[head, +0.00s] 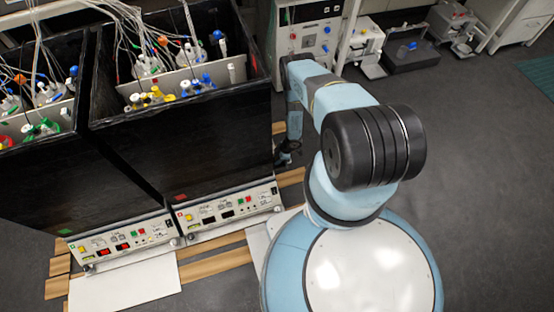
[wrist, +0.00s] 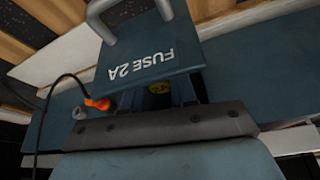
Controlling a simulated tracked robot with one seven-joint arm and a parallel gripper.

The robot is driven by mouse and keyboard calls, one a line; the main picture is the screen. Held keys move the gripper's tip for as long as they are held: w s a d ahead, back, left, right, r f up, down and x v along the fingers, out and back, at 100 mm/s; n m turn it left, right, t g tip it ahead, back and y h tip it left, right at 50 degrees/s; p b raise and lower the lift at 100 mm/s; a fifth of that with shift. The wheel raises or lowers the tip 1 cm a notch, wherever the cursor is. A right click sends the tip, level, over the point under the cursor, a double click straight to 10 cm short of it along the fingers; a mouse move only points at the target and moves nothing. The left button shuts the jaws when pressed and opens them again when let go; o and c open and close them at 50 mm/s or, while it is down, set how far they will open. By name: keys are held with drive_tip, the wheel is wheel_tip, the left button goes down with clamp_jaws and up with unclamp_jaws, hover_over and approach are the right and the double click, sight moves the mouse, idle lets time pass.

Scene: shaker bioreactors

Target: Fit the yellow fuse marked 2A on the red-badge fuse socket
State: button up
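In the wrist view a blue-grey plate marked FUSE 2A (wrist: 140,65), its lettering upside down, fills the upper middle, with a metal handle at its top. A small yellow part (wrist: 159,88) shows in the dark gap below the plate. It is mostly hidden, and I cannot tell whether it is the fuse. My gripper (head: 287,152) is small and dark in the head view, low beside the right black bioreactor box (head: 185,145), and its fingers are not clear. A red badge (head: 180,197) is on that box's lower front. The red-badge fuse socket cannot be made out.
An orange plug (wrist: 97,102) with a black cable sits left of the gap, beside a grey round connector (wrist: 79,112). The left box has a green badge (head: 65,231). Wooden slats (head: 215,265) and a white board (head: 125,287) lie in front. Floor at right is clear.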

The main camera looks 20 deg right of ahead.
drive_tip(key=o, duration=0.5)
drive_tip(key=shift+c, duration=0.2)
drive_tip(key=v, duration=1.3)
drive_tip(key=shift+d+r, duration=0.2)
drive_tip(key=shift+r, duration=0.1)
